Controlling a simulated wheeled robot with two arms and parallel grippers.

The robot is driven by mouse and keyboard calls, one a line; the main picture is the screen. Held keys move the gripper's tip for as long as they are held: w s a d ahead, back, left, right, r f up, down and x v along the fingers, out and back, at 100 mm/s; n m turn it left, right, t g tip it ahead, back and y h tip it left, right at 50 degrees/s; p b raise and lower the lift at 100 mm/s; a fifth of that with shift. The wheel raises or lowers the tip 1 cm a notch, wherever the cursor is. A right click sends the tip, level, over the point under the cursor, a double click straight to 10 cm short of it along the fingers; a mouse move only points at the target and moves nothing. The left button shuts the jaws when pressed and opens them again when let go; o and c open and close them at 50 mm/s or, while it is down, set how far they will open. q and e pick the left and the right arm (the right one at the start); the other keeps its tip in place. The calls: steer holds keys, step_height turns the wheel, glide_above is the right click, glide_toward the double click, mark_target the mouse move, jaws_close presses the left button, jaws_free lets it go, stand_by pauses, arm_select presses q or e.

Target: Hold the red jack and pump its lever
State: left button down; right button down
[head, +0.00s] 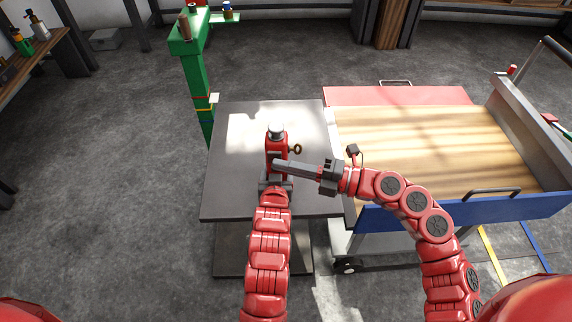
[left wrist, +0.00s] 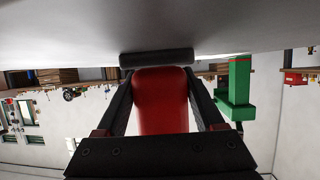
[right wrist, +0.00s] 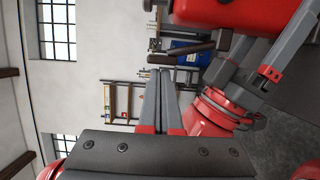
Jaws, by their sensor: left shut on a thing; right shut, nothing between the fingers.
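The red jack (head: 277,143) stands upright on the dark table and has a pale round top. My left gripper (head: 275,187) is shut on the jack's near side. In the left wrist view the red jack body (left wrist: 161,100) sits between its two fingers. My right gripper (head: 282,166) is shut and empty, its fingers pointing left across the front of the jack. In the right wrist view its fingertips (right wrist: 163,75) are together, and the jack (right wrist: 235,10) is at the top.
The dark table (head: 235,198) is otherwise clear. A green post (head: 198,90) stands at its back left. To the right is a wooden-topped bench (head: 430,140) with a red panel behind and a blue panel (head: 480,212) in front. A small brass ring (head: 297,149) shows beside the jack.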

steer(key=w, duration=0.1)
steer(key=w+r, duration=0.1)
steer(key=shift+w+d+r, duration=0.1)
steer(key=shift+w+r, duration=0.05)
steer(key=shift+w, duration=0.2)
steer(key=s+d+r, duration=0.1)
steer(key=s+d, duration=0.6)
steer(key=d, duration=0.2)
steer(key=shift+r, duration=0.35)
stand_by(0.4)
steer(key=s+f, duration=0.2)
steer(key=f, duration=0.1)
steer(key=shift+s+a, duration=0.1)
steer(key=shift+s, duration=0.3)
